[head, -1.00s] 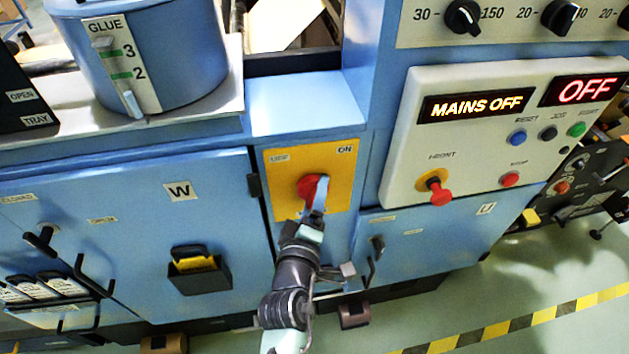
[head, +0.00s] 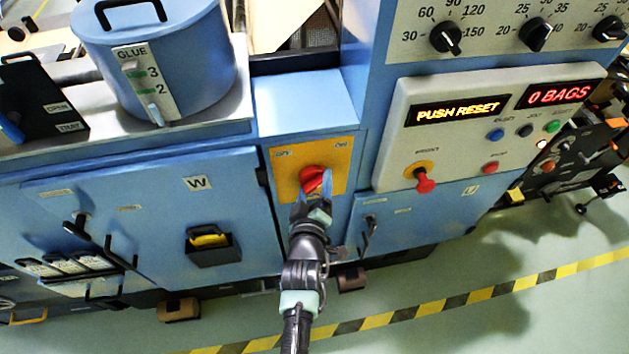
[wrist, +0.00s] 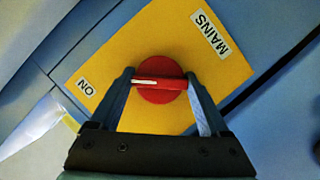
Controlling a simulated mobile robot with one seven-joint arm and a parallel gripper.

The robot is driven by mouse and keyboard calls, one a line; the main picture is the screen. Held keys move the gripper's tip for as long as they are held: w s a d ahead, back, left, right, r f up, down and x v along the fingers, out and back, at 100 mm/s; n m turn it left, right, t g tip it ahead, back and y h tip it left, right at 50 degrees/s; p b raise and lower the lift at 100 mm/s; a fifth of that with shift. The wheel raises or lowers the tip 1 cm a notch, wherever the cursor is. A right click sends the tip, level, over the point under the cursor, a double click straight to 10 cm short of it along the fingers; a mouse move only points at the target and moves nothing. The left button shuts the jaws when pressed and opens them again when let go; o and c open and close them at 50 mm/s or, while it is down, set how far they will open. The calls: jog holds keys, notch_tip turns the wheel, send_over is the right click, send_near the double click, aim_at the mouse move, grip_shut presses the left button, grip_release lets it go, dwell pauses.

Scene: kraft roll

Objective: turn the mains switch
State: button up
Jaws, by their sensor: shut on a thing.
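The mains switch (head: 312,178) is a round red knob with a raised red grip bar, set on a yellow plate (head: 340,158) on the blue machine front. In the wrist view the red knob (wrist: 160,94) has a white mark on its bar, which points left towards the side with the ON label (wrist: 86,87). The MAINS label (wrist: 211,33) is at the upper right of the plate. My gripper (head: 318,186) is at the switch. In the wrist view its fingers (wrist: 159,80) are shut on the ends of the bar, one on each side.
A control panel (head: 400,170) to the right shows PUSH RESET (head: 458,110) and 0 BAGS (head: 559,94). It carries a red knob (head: 425,182) and several buttons. A glue pot (head: 200,60) stands upper left. A door handle (head: 369,232) is close right of my arm.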

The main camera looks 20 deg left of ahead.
dwell(0.3)
jog(key=o, duration=1.2)
jog(key=b+v, duration=0.1)
jog(key=v, duration=1.2)
jog(key=shift+f, duration=0.1)
